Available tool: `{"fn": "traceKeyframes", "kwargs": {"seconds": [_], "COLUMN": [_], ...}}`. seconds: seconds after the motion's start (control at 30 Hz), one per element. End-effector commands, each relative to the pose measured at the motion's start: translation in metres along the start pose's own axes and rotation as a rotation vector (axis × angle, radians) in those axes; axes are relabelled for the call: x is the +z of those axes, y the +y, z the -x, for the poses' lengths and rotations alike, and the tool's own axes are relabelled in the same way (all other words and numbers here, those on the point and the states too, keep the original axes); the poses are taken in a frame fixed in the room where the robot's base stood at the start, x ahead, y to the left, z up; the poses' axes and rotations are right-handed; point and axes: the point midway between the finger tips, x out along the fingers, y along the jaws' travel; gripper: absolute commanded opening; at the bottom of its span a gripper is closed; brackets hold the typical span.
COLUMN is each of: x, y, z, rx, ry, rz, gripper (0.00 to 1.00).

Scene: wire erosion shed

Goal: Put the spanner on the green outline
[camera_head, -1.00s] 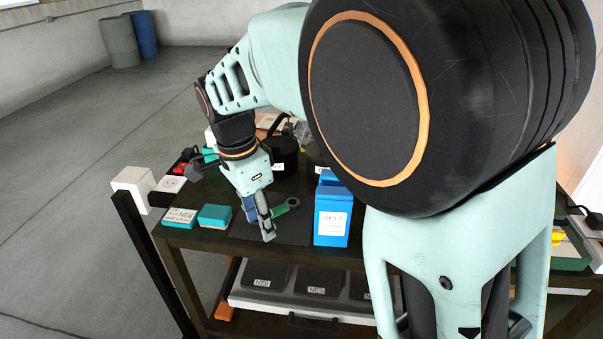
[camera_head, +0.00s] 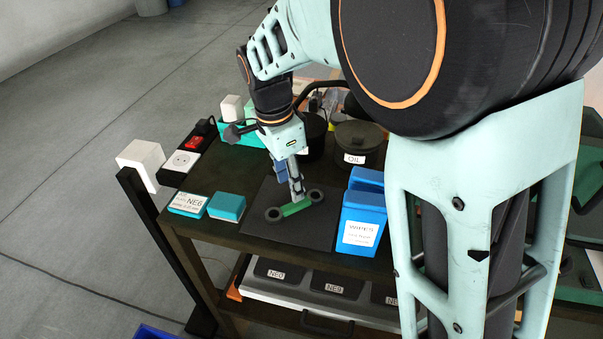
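The spanner (camera_head: 296,208) has a green handle and dark ring ends, and it is over the dark mat (camera_head: 258,233) on the cart top. I cannot tell whether it lies flat on the mat or is slightly raised. My gripper (camera_head: 297,196) points down, with its fingertips at the middle of the green handle. The fingers show side-on and overlap the handle, so I cannot tell whether they are closed on it. No separate green outline can be made out.
A blue wipes box (camera_head: 363,215) stands right of the mat. Teal boxes (camera_head: 227,207) are at its left, with a power strip (camera_head: 181,163) beyond. A dark oil pot (camera_head: 359,145) stands behind. Grey bins (camera_head: 334,285) are on the shelf below.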

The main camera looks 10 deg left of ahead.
Motion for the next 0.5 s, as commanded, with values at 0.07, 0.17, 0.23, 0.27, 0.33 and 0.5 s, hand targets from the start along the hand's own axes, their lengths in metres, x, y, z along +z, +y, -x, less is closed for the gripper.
{"fn": "traceKeyframes", "kwargs": {"seconds": [0.07, 0.17, 0.23, 0.27, 0.33, 0.5], "x": [0.0, 0.0, -0.001, -0.001, -0.002, -0.003], "y": [0.0, 0.0, 0.001, 0.001, 0.001, 0.0], "z": [-0.01, -0.016, -0.021, -0.025, -0.035, -0.06], "rx": [0.002, 0.0, 0.002, 0.004, 0.004, 0.002], "ry": [0.0, 0.0, 0.0, 0.0, 0.0, -0.001], "rz": [0.0, 0.0, -0.001, -0.001, -0.001, -0.002], "gripper": [0.39, 0.39, 0.39, 0.39, 0.39, 0.39]}}
